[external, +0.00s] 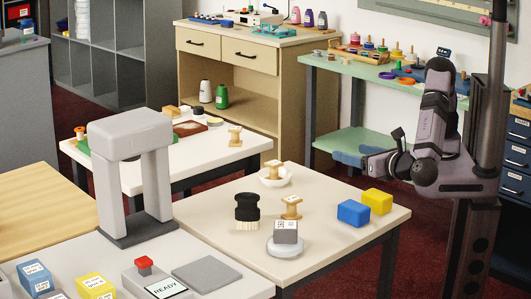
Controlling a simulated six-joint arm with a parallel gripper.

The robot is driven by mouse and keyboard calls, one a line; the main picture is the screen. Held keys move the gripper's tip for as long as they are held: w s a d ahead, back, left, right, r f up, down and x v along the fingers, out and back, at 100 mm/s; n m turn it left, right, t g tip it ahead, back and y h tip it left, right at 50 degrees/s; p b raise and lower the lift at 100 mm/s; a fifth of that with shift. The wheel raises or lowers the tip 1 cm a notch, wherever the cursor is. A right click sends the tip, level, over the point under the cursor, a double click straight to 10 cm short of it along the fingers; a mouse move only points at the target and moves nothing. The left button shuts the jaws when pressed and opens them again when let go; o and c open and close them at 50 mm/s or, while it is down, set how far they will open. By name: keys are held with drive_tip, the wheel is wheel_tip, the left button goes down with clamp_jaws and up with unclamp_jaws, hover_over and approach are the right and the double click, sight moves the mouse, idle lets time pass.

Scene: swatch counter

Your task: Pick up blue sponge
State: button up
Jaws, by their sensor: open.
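A blue block, which looks like the blue sponge (353,213), lies near the right side of the cream table (250,190). A yellow block (377,201) sits close beside it, to the right and behind. My gripper (347,159) is open, up and behind the blue sponge in the picture, apart from it. Its fingers point left and are small in this view, and I see nothing held between them.
A black-handled brush (247,211), wooden spools (291,207), a white bowl (275,178) and a grey cube on a round white base (285,240) stand left of the sponge. A grey arch (131,180) stands further left. The table front right of the sponge is clear.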

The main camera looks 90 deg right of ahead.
drive_tip(key=s+a+n+t, duration=0.2)
drive_tip(key=s+a+t, duration=0.1)
drive_tip(key=a, duration=0.2)
approach(344, 201)
drive_tip(key=x, duration=0.3)
drive_tip(key=shift+p+x, duration=1.1)
drive_tip(key=shift+x, duration=1.95)
drive_tip(key=shift+w+d, duration=0.35)
drive_tip(key=shift+d, duration=0.15)
drive_tip(key=shift+f, duration=0.1)
drive_tip(key=c, duration=1.1)
